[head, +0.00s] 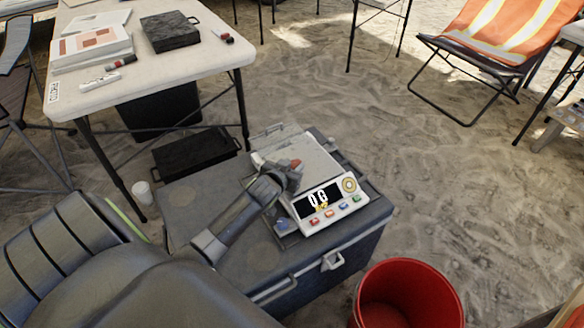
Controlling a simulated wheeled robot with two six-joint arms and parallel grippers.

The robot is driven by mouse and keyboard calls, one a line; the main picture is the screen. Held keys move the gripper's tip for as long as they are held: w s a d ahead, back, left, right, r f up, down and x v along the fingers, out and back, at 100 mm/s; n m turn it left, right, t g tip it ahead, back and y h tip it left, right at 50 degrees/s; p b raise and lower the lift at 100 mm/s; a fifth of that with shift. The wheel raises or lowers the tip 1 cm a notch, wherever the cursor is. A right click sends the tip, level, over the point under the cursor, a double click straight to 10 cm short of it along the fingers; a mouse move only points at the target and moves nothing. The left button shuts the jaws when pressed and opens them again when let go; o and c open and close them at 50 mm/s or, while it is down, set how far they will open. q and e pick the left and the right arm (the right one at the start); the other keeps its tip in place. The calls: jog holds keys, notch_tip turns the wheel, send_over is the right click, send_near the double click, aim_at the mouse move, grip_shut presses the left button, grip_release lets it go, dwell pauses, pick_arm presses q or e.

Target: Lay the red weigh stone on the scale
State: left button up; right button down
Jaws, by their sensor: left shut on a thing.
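The scale (312,163) sits on a dark grey case, with a pale flat pan at the back and a white panel of coloured buttons at the front. Its display reads what looks like a zero. My left gripper (291,171) is over the left part of the pan. It is shut on the red weigh stone (296,163), of which only a small red patch shows at the fingertips. The fingers hide the rest of the stone, and I cannot tell whether it touches the pan. My right gripper is out of view.
The dark case (196,195) carries the scale and has latches and handles on its sides. A red bucket (447,290) stands at the front right. A white table (190,70) with books and a black box (170,32) is at the upper left. Sandy floor lies open to the right.

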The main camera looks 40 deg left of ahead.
pick_arm(q)
jog(key=o, duration=1)
jog(key=shift+r, duration=0.15)
jog(key=shift+s+d+r, duration=0.1)
jog(key=shift+s+r, duration=0.05)
jog(key=shift+s, duration=0.25)
jog(key=p+v, duration=0.3)
jog(key=v, duration=0.8)
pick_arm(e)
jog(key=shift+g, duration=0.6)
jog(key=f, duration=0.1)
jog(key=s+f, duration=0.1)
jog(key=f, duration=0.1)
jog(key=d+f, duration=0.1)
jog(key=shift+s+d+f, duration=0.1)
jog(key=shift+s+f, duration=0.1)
